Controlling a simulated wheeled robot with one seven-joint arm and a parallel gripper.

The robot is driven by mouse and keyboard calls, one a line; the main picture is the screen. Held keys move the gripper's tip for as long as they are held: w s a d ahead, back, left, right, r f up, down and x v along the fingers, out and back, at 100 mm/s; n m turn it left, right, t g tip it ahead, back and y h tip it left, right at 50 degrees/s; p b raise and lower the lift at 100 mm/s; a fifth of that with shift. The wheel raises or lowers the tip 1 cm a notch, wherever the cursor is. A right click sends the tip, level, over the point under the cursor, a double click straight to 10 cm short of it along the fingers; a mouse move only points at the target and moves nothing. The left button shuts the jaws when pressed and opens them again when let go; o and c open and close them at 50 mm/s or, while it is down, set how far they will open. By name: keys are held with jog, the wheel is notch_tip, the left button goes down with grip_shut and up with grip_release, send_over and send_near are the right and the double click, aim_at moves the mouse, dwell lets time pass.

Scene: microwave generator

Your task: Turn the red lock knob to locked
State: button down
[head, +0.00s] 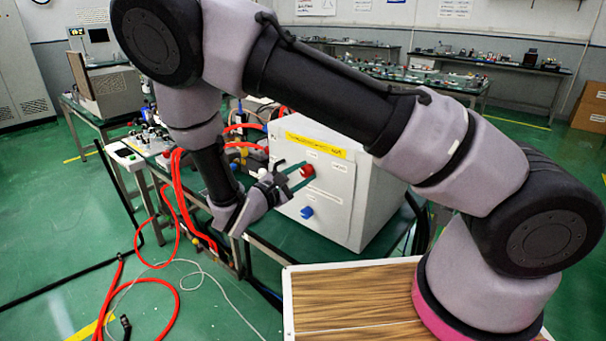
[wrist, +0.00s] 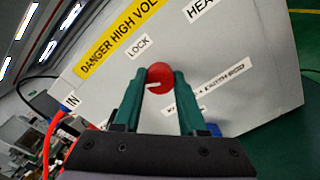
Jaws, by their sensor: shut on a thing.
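The red lock knob (head: 307,170) sits on the front panel of a white box (head: 375,190), high up and under a yellow warning label. It also shows in the wrist view (wrist: 159,78), below the word LOCK, with a short white mark on its lower left face. My gripper (head: 301,172) reaches the panel from the left. In the wrist view its two green fingers (wrist: 159,82) stand on either side of the knob and are shut on it. The finger sides hide the knob's left and right edges.
A blue knob (head: 307,212) is lower on the same panel; only its edge shows behind the right finger in the wrist view (wrist: 213,129). Red hoses (head: 180,200) hang left of the box. A wooden-topped surface (head: 350,300) lies in front.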

jog(key=m, duration=1.2)
dwell(0.5)
jog(key=shift+c, duration=2.3)
grip_release()
jog(key=shift+s, duration=0.1)
jog(key=v, duration=1)
jog(key=shift+s+a, duration=0.25)
